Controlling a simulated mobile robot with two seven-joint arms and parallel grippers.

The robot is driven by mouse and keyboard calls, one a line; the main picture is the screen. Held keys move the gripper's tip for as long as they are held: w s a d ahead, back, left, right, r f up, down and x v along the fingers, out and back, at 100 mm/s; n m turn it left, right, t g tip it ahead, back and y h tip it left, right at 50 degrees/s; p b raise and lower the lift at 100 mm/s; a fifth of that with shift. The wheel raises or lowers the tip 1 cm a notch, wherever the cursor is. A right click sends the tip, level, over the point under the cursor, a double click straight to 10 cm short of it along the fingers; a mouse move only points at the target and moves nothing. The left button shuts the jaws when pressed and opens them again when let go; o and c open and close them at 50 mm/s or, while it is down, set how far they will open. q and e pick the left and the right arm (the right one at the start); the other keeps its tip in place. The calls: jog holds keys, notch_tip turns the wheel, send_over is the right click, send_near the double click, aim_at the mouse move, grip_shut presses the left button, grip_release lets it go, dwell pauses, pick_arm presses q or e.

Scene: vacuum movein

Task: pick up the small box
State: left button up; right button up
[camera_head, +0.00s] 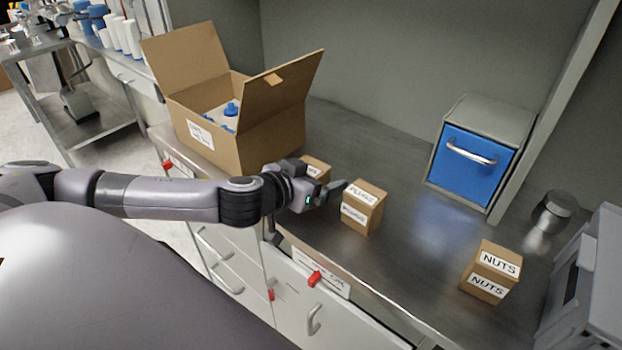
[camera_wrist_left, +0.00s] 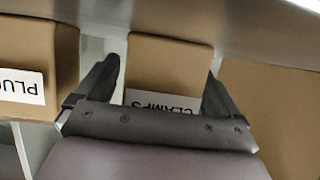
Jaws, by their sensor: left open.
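A small brown box (camera_head: 317,168) stands on the metal counter, partly hidden behind my left gripper (camera_head: 319,180). In the left wrist view this small box (camera_wrist_left: 165,66) carries a white label reading CLAMPS, partly covered by the gripper. My left gripper (camera_wrist_left: 162,88) is open, with one finger on each side of that box; I cannot tell whether they touch it. A second small box (camera_head: 363,208), labelled PLUGS, stands just right of the gripper and also shows at the left of the wrist view (camera_wrist_left: 62,58). A third small box (camera_head: 490,271), labelled NUTS, stands farther right.
A large open cardboard box (camera_head: 222,152) holding blue-capped items stands left of the small boxes. A blue-fronted metal container (camera_head: 472,168) is at the back right, near a metal cylinder (camera_head: 553,212). The counter (camera_head: 415,235) is clear between the PLUGS and NUTS boxes.

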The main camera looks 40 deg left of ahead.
pick_arm(q)
jog(key=shift+w, duration=0.1)
jog(key=c, duration=1.2)
